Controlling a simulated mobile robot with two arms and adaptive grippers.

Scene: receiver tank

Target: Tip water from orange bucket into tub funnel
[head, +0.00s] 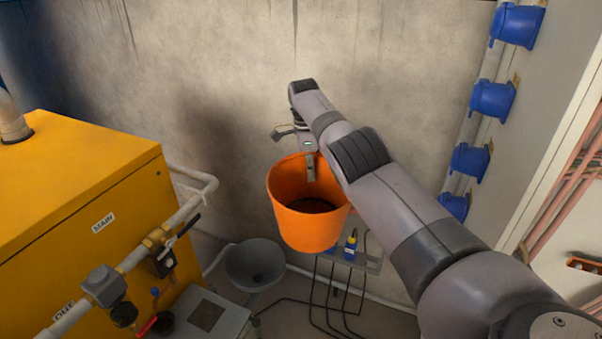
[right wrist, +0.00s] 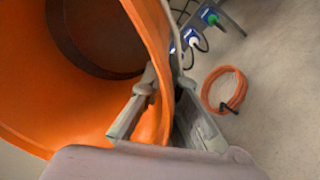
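The orange bucket (head: 307,218) hangs in the air, nearly upright and tipped a little toward the head camera. Its inside looks dark at the bottom; I cannot tell the water level. My right gripper (head: 309,168) is shut on the bucket's rim. In the right wrist view one finger of the gripper (right wrist: 160,112) is inside the bucket wall (right wrist: 150,40) and one outside. The grey funnel (head: 256,262) stands low, left of and below the bucket, apart from it, with a dark hole in its middle. The left gripper is not in view.
A yellow cabinet (head: 80,190) with pipes and valves stands left. A grey box (head: 208,318) is beside the funnel. Blue fittings (head: 491,98) line the right wall. An orange coil (right wrist: 225,88) lies on the floor.

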